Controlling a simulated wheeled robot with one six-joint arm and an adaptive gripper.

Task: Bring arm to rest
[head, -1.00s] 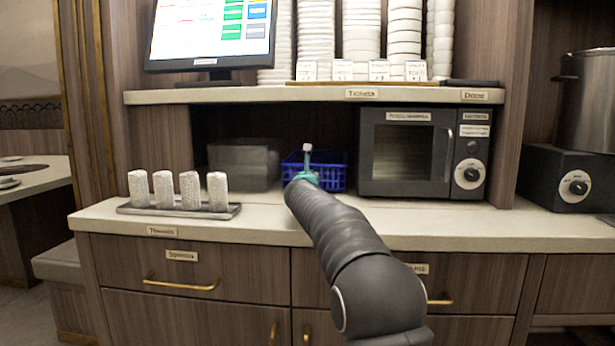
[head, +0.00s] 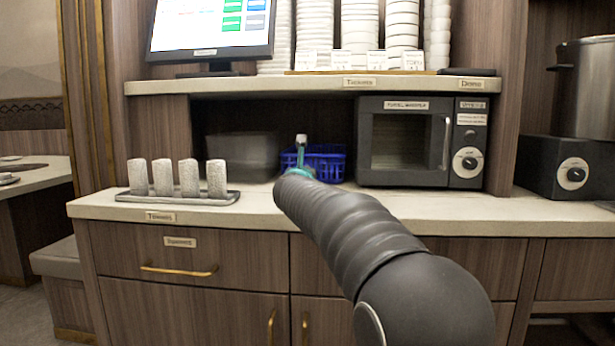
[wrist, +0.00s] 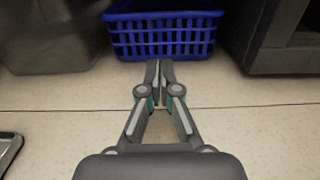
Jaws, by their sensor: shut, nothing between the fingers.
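My arm reaches from the lower right of the head view toward the counter (head: 430,222). My gripper (wrist: 159,66) is shut in the wrist view, with its fingertips together and nothing between them. It points at the blue basket (wrist: 165,36), over the bare counter in front of it. In the head view my gripper (head: 301,140) shows only in part at the arm's far end, in front of the blue basket (head: 328,165), and the arm hides some of the basket.
Rolled white towels (head: 188,178) stand on a tray (head: 140,197) at the left. A grey bin (head: 240,155) is left of the basket and a towel warmer (head: 410,145) right of it. A shelf (head: 300,88) with stacked bowls (head: 360,30) overhangs the niche. A drawer handle (head: 180,270) sticks out below.

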